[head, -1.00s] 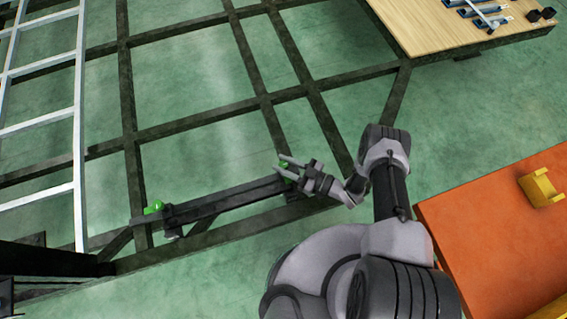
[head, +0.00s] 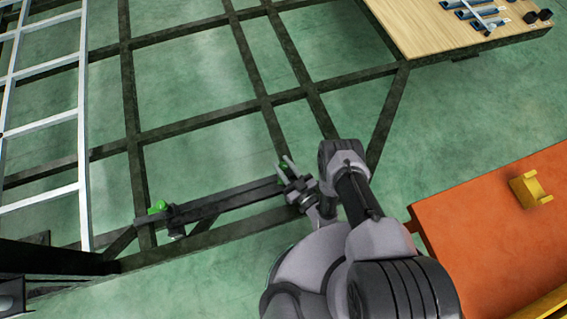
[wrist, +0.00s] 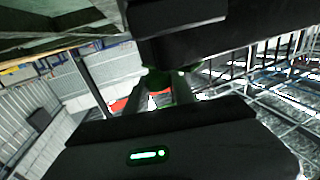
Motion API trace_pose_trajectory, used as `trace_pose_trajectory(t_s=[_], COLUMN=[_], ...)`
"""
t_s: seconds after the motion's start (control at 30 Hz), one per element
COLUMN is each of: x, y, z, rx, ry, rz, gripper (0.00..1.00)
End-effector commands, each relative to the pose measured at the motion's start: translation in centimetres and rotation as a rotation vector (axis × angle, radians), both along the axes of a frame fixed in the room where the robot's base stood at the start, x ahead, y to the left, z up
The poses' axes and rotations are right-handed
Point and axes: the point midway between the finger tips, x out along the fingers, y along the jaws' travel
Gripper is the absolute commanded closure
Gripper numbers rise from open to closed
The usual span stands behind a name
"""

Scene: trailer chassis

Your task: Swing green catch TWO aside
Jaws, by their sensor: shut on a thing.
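A green catch (head: 281,168) sits at the right end of a dark bar (head: 225,199) on the chassis frame. My gripper (head: 288,170) is at this catch, with its fingers shut on it; they hide part of it. In the wrist view, the green catch (wrist: 165,76) shows between the fingers, just under a dark beam (wrist: 180,20). Another green catch (head: 157,207) sits at the bar's left end, away from my gripper. I can read no number on either catch.
Dark chassis rails (head: 190,127) cross the green floor. A pale ladder-like frame (head: 84,150) lies at left. A wooden deck (head: 430,30) carrying tools is at upper right. An orange surface (head: 480,220) with a yellow bracket (head: 531,188) is at right.

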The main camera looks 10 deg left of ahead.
Motion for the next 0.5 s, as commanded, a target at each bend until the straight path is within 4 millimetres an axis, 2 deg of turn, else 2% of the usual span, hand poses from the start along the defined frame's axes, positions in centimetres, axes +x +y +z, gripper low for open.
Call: trace_pose_trajectory(t_s=[0.5], x=[-0.20], y=[0.34], z=[0.03], rx=[0.003], ry=[0.002], rz=[-0.477], gripper=[1.00])
